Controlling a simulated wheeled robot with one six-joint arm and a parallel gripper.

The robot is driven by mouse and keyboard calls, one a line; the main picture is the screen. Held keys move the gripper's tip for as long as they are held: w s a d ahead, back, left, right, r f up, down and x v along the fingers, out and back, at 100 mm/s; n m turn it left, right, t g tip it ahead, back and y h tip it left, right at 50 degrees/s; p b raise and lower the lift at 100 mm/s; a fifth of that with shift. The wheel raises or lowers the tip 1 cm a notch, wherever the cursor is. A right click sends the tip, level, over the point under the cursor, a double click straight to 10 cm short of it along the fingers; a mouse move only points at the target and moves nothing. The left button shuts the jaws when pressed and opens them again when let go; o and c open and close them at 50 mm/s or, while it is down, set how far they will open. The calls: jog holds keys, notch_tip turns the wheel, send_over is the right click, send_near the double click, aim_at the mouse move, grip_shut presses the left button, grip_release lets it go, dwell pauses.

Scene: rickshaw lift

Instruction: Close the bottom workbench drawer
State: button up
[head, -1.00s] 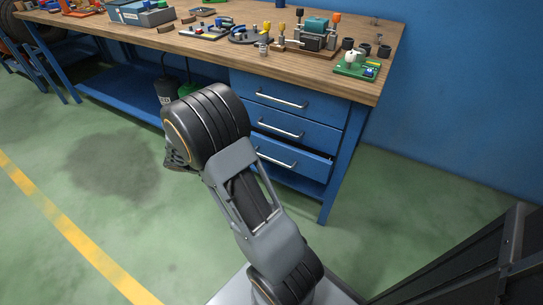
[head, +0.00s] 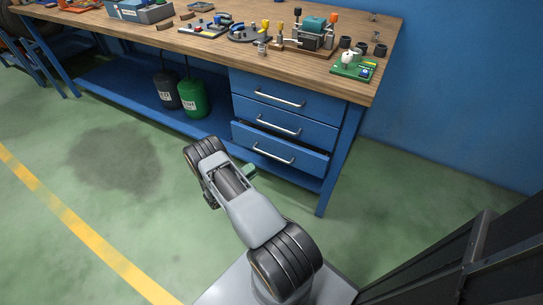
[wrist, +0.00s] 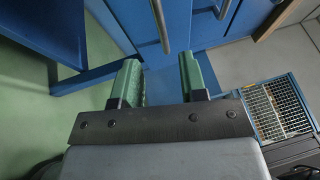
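The bottom drawer (head: 290,163) of the blue workbench stands a little way out, with a dark gap above its front. Its silver bar handle (head: 273,156) is in clear view. The two drawers above it look shut. My gripper is low in front of the bottom drawer; in the head view only a green fingertip (head: 250,171) shows past my arm. In the wrist view my gripper (wrist: 160,82) is open, its two green fingers apart with nothing held. A silver handle (wrist: 161,25) and blue drawer fronts lie ahead of the fingertips, apart from them.
The wooden benchtop (head: 215,50) carries several tools and parts. A black canister (head: 165,90) and a green canister (head: 193,97) stand on the lower shelf. A blue bench leg (head: 334,172) is right of the drawers. The green floor in front is clear. A blue-framed mesh crate (wrist: 277,108) shows at right.

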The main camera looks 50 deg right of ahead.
aim_at(271, 155)
jog(key=b+x, duration=0.1)
jog(key=x, duration=1)
jog(key=shift+a, duration=0.1)
grip_shut()
